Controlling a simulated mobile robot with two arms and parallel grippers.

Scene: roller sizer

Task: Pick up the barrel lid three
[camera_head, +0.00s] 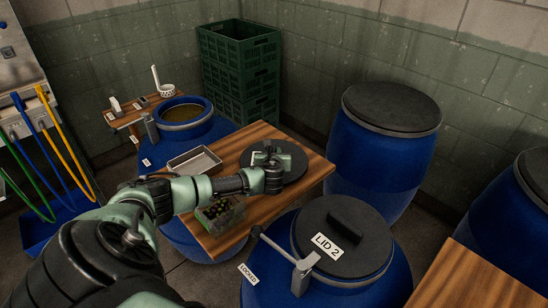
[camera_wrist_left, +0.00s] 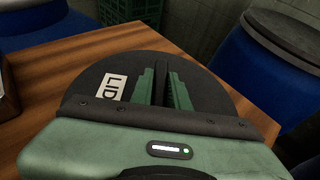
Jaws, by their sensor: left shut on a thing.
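A round black lid (camera_head: 296,172) lies on the wooden board at the centre of the head view. In the left wrist view the same lid (camera_wrist_left: 205,85) shows a white label with "LID"; its number is hidden by my gripper. My left gripper (camera_head: 268,158) is over the lid and shut on its raised handle bar. In the wrist view its green fingers (camera_wrist_left: 163,88) stand on both sides of the dark handle. The lid appears to rest flat on the wood. My right gripper is not in view.
A blue barrel with a lid marked "LID 2" (camera_head: 343,238) stands in front. An open barrel (camera_head: 184,114) is behind left, and a closed barrel (camera_head: 383,150) behind right. A metal tray (camera_head: 194,161) and a crate of bottles (camera_head: 219,212) are near my arm. Green crates (camera_head: 240,75) stand behind.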

